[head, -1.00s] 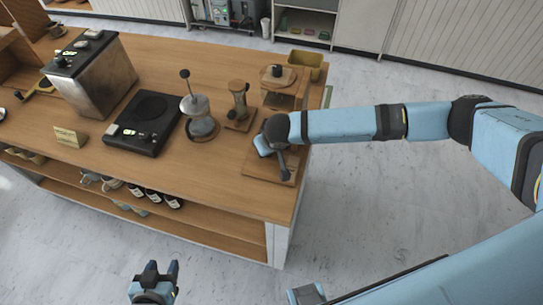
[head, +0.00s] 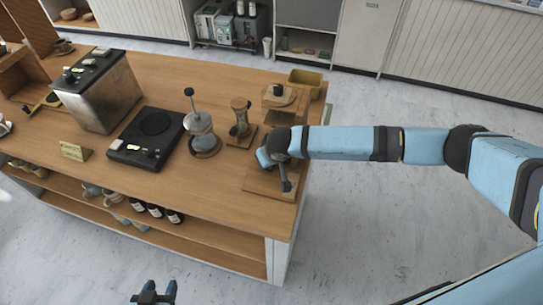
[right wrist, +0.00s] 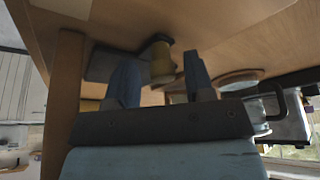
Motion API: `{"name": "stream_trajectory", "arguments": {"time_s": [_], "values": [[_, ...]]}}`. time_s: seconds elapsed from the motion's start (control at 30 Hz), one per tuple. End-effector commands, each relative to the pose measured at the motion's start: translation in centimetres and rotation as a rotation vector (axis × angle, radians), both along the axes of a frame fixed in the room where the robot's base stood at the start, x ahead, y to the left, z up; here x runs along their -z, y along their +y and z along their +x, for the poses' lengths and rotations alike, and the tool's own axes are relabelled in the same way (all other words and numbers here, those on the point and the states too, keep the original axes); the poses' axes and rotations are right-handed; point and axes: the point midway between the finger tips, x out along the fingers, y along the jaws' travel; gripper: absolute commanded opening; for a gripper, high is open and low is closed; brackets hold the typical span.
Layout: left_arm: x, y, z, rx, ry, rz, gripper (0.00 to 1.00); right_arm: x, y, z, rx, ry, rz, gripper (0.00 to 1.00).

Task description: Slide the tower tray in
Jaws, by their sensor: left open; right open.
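The wooden tower (head: 279,101) stands near the right end of the counter, with a dark knob-like piece on top. A flat wooden board, apparently its tray (head: 260,180), lies in front of it. My right gripper (head: 268,158) is over the board's far part and hides some of it. In the right wrist view its fingers (right wrist: 162,82) are apart, with a yellowish cylinder (right wrist: 162,62) showing between or beyond them; I cannot tell whether they touch it. My left gripper (head: 154,292) is open and empty at the bottom edge, away from the counter.
A wooden hourglass-shaped item (head: 240,117) and a glass press (head: 200,132) stand left of my right gripper. A black scale-like unit (head: 147,140) and metal machine (head: 98,90) are farther left. A yellow bin (head: 305,83) is behind the tower. Floor right of the counter is clear.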

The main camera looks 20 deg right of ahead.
Motion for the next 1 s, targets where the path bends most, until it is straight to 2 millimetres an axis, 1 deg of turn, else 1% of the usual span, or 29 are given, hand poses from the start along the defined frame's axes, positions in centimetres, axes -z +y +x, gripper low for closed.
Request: {"name": "stream_trajectory", "arguments": {"time_s": [0.17, 0.4, 0.5, 0.6, 0.7, 0.8, 1.0], "values": [[0.3, 0.0, -0.2, 0.0, 0.003, -0.001, 0.48, -2.0, -0.2, -0.9, -0.001, -0.001, 0.002, 0.48], [0.7, -0.1, -0.2, 0.001, 0.005, -0.002, 0.48, -7.1, -0.6, -2.8, -0.001, -0.002, 0.003, 0.48], [0.9, -0.2, -0.2, 0.002, 0.005, -0.003, 0.48, -9.1, -0.7, -3.6, -0.001, -0.003, 0.002, 0.48], [1.0, -0.2, -0.2, 0.003, 0.006, -0.004, 0.48, -10.7, -0.8, -4.2, -0.001, -0.003, 0.002, 0.48], [1.1, -0.2, -0.2, 0.003, 0.006, -0.004, 0.48, -11.8, -0.9, -4.6, 0.0, -0.002, 0.001, 0.48], [1.1, -0.3, -0.2, 0.004, 0.005, -0.004, 0.48, -12.4, -1.0, -4.9, 0.0, -0.002, 0.001, 0.48], [1.0, -0.2, -0.1, 0.005, 0.004, -0.003, 0.48, -12.6, -1.0, -4.9, 0.0, -0.001, 0.0, 0.48]]}}
